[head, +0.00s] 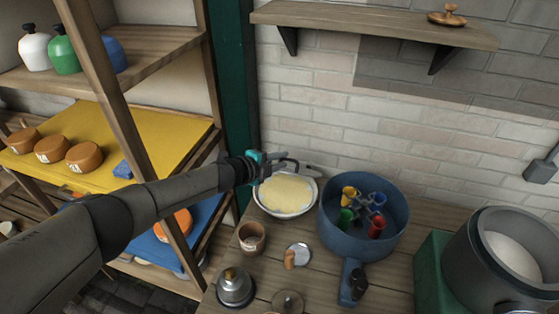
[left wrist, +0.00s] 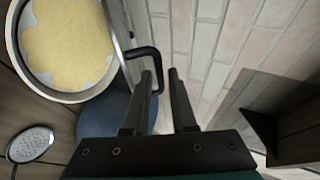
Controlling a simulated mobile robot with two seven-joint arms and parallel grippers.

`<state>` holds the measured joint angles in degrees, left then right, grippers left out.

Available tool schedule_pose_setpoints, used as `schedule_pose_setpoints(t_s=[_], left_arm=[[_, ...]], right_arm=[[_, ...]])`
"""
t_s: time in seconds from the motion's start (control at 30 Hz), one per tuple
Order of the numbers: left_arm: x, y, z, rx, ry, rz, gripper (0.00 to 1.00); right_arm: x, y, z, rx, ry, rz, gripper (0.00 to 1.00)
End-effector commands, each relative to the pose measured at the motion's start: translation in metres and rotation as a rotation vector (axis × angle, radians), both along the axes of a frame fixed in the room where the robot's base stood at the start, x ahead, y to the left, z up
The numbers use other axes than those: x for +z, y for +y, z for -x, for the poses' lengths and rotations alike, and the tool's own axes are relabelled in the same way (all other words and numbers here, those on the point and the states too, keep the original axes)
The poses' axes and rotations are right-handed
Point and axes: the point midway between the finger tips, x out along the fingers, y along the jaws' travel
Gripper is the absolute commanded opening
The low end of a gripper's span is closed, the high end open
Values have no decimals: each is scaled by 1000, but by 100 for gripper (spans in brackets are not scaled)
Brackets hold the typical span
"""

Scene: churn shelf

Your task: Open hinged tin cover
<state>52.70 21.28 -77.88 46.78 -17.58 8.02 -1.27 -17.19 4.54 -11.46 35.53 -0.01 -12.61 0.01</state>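A round pale metal tin (head: 262,205) stands on the wooden counter by the brick wall, with a flat yellow mass inside. In the left wrist view the tin (left wrist: 72,97) is at upper left. A dark bent handle (left wrist: 156,62) shows beside its rim, close to my left fingertips. I cannot make out a separate cover or its hinge. My right gripper is not in view.
A blue pot (head: 335,238) with small coloured cups stands right of the tin. A brown cup (head: 252,238) and a perforated metal disc (head: 299,254) lie in front. A wall shelf (head: 375,22) hangs above. A wooden rack (head: 140,140) stands left. A grey drum (head: 462,262) stands right.

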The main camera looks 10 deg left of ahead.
Motion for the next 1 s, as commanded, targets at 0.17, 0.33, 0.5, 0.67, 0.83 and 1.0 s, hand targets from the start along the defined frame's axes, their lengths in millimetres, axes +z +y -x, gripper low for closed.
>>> schedule_pose_setpoints(t_s=[0.17, 0.33, 0.5, 0.67, 0.83, 1.0], left_arm=[[0, 2, 2, 1, 2, -1, 24], [6, 9, 11, 1, 2, -1, 24], [15, 20, 26, 0, 2, -1, 24], [23, 30, 41, 0, 2, -1, 24], [32, 43, 59, 0, 2, -1, 24], [42, 56, 77, 1, 2, -1, 24]], right_arm=[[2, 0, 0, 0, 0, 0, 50], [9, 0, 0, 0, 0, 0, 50], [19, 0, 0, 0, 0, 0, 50], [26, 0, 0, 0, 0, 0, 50], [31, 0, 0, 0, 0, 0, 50], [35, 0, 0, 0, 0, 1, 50]])
